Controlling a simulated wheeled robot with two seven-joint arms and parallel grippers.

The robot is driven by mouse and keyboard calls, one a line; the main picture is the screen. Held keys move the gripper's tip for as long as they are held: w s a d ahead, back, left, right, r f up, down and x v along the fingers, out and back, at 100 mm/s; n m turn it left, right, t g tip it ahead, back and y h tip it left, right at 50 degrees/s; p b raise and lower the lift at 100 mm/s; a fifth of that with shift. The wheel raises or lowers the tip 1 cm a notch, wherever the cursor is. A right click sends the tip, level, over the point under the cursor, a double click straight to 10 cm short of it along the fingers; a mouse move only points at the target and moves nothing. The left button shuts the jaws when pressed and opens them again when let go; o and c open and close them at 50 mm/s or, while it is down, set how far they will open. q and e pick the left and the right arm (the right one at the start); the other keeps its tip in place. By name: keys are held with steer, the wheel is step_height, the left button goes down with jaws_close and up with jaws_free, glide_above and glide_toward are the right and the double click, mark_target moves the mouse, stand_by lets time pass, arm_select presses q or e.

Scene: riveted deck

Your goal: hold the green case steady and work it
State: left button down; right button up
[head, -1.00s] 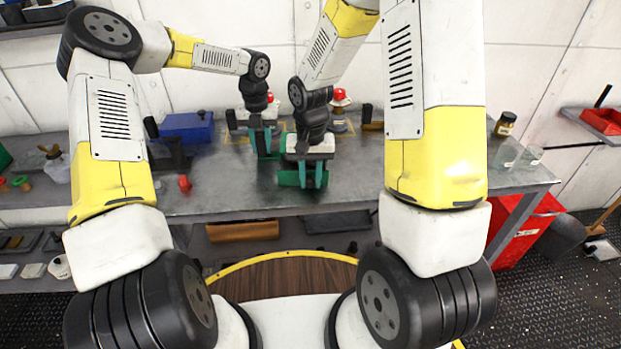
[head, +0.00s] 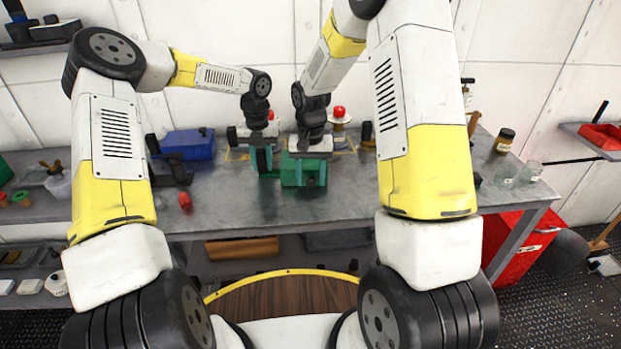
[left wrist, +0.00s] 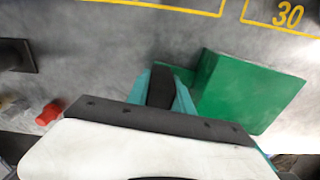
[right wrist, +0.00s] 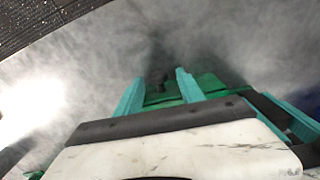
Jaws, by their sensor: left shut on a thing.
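The green case (head: 302,173) stands on the grey workbench (head: 235,205), with a dark round knob on its near face. It also shows as a green block in the left wrist view (left wrist: 245,92). My left gripper (head: 265,160) is at the case's left side. Its teal fingers are closed around a dark part beside the green block (left wrist: 163,88). My right gripper (head: 311,152) is above the case. In the right wrist view its teal fingers (right wrist: 160,88) are spread over green surface, with a small dark piece between them. Whether they touch the case is hidden.
A blue box (head: 188,144) and a small red object (head: 185,201) are on the bench to the left. A red-topped device (head: 339,120) stands behind the case. Jars (head: 504,140) stand at the right end.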

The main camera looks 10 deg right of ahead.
arm_select(q)
steer(key=shift+w+a, duration=0.1)
arm_select(e)
step_height(320, 180, up, 12)
stand_by(0.5)
arm_select(q)
steer(key=c, duration=1)
jaws_free()
steer(key=shift+c, duration=0.2)
